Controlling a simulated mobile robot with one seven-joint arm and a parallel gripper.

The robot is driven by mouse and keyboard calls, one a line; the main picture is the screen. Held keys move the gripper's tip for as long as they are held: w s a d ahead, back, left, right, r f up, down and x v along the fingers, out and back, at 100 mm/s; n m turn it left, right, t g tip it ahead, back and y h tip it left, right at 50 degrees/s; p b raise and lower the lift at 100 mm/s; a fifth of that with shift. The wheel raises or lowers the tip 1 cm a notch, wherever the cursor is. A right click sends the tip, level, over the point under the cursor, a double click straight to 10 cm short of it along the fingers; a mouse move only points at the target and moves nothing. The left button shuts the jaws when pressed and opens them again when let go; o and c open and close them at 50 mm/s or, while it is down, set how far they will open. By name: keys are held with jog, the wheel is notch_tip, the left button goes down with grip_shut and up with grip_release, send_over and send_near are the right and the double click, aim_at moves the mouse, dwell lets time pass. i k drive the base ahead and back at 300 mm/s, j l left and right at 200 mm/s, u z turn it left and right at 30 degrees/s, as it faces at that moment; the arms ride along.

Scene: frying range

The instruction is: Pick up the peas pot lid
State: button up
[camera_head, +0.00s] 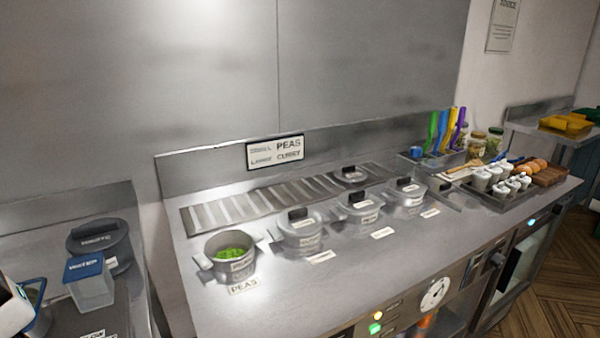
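The peas pot (230,262) stands uncovered on the counter at the left end of a row of pots, with green peas (232,253) in it. A PEAS label (244,286) lies in front of it. A loose lid (350,179) with a black handle lies on the slatted rack behind the pots, right of centre; no writing on it can be read. The other pots in the row have lids on. My gripper cannot be made out in this view, and nothing is seen touching the loose lid.
Lidded pots (301,236) (358,213) (408,198) stand in front of the rack (255,203). A tray of white-topped containers (501,182) and colourful-handled utensils (445,128) are at right. A blue-lidded water container (91,288) stands lower left. The front counter strip is clear.

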aim_at(350, 174)
jog(key=i+l+u, duration=0.1)
jog(key=l+u, duration=0.6)
jog(key=l, duration=0.2)
jog(key=l+u, duration=0.25)
jog(key=l, duration=1.8)
jog(key=k+l+u, duration=0.1)
jog(key=l, duration=0.85)
jog(key=i, duration=0.95)
